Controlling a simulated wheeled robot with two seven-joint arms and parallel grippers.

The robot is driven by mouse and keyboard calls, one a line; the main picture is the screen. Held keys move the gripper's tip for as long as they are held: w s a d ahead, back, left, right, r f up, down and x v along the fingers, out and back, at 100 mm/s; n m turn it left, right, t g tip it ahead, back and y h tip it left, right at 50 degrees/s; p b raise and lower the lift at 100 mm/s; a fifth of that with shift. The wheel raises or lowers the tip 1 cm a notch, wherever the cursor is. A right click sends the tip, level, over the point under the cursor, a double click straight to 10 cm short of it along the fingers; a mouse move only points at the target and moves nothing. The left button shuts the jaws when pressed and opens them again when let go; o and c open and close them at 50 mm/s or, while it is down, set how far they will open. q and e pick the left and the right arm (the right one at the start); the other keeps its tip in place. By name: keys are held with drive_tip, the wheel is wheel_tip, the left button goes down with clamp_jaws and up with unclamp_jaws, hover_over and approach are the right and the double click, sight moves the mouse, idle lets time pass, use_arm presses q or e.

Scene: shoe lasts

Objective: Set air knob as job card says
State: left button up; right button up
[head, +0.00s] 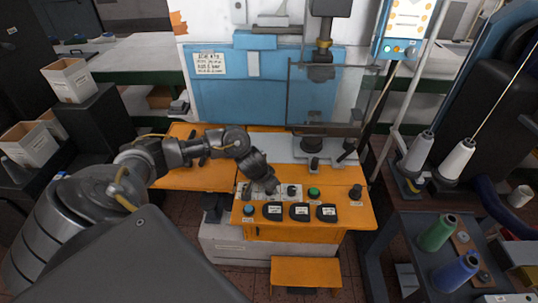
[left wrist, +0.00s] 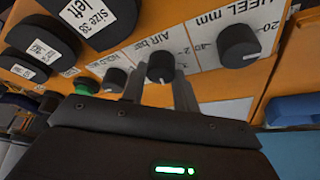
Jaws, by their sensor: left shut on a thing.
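The air knob (left wrist: 160,66), a black knob marked "AIR bar", sits on the orange panel (head: 350,205). In the left wrist view my left gripper (left wrist: 158,88) has its two fingers on either side of this knob and is shut on it. In the head view my left gripper (head: 270,188) reaches down onto the panel and hides most of the air knob. A white job card (head: 209,63) with small print is on the blue machine front; I cannot read its figures surely. My right gripper is not in view.
Close beside are the heel knob (left wrist: 239,45) and the hold knob (left wrist: 115,79). A green button (head: 313,192), a blue button (head: 249,209) and black labelled pads (head: 299,211) share the panel. A machine post and clear guard (head: 325,100) stand behind.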

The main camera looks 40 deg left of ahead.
use_arm(q)
drive_tip(key=m+h, duration=0.1)
drive_tip(key=m, duration=0.1)
drive_tip(key=m+h+p, duration=0.1)
drive_tip(key=m, duration=0.2)
drive_tip(key=shift+a+m+g, duration=0.15)
drive_tip(key=shift+m+g, duration=0.15)
drive_tip(key=shift+g, duration=0.1)
drive_tip(key=m+h, duration=0.1)
drive_tip(key=m, duration=0.2)
drive_tip(key=shift+w+m+g, duration=0.1)
drive_tip(key=shift+m+g, duration=0.2)
drive_tip(key=shift+g, duration=0.1)
drive_tip(key=m+g+b, duration=0.1)
drive_tip(key=m, duration=0.2)
drive_tip(key=shift+w+f+h+b, duration=0.1)
drive_tip(key=shift+h+b, duration=0.3)
drive_tip(key=shift+m+g+b, duration=0.7)
drive_tip(key=shift+m+b, duration=0.2)
drive_tip(key=shift+m, duration=1.1)
drive_tip(key=o, duration=1)
